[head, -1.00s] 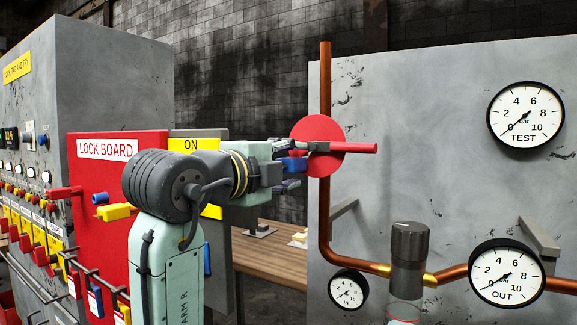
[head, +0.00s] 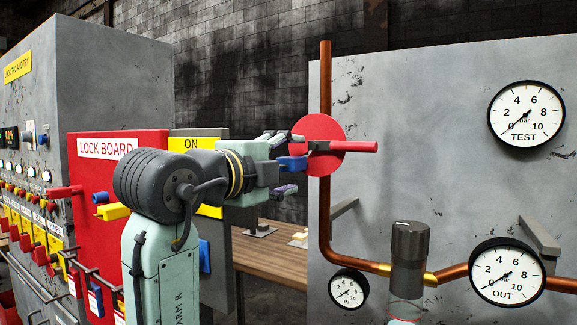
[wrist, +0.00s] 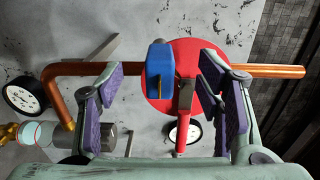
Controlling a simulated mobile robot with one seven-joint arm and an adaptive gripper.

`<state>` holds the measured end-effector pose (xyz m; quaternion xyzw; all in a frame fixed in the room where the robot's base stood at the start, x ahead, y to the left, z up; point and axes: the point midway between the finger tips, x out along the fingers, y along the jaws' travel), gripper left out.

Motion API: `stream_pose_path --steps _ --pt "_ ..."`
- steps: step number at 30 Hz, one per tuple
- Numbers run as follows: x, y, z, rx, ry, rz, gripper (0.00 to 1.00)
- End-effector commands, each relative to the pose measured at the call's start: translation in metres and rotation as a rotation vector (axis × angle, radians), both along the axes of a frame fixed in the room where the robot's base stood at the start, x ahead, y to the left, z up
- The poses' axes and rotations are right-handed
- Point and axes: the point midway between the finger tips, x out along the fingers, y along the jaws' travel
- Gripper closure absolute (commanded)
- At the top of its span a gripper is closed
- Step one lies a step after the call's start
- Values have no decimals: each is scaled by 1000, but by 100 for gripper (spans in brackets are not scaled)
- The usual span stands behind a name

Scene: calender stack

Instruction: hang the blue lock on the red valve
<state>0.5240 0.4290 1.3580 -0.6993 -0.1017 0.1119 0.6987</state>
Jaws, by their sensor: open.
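The red valve (head: 325,130) is a round disc with a bar handle, mounted at the copper pipe. The disc also shows in the wrist view (wrist: 207,54), with its handle pointing toward the bottom. The blue lock (head: 292,164) sits against the disc's left side in the head view. In the wrist view the blue lock (wrist: 160,68) lies in front of the disc, beside the handle. Whether its shackle is around the valve cannot be told. My gripper (wrist: 163,84) is open around the lock, with visible gaps between the purple pads and the lock on both sides.
The copper pipe (head: 325,90) runs down the grey panel (head: 440,110). A dark knob (head: 409,245) and several gauges (head: 525,114) are on it. The red lock board (head: 95,190) with locks stands left, behind my arm. A wooden table (head: 270,255) is behind.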

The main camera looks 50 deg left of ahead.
Motion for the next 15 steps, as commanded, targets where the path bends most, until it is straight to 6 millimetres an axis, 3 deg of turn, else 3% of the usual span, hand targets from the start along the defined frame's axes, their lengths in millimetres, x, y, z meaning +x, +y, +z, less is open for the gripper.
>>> stream_pose_path --steps 15 --pt "-35 -11 0 0 -1 2 40"
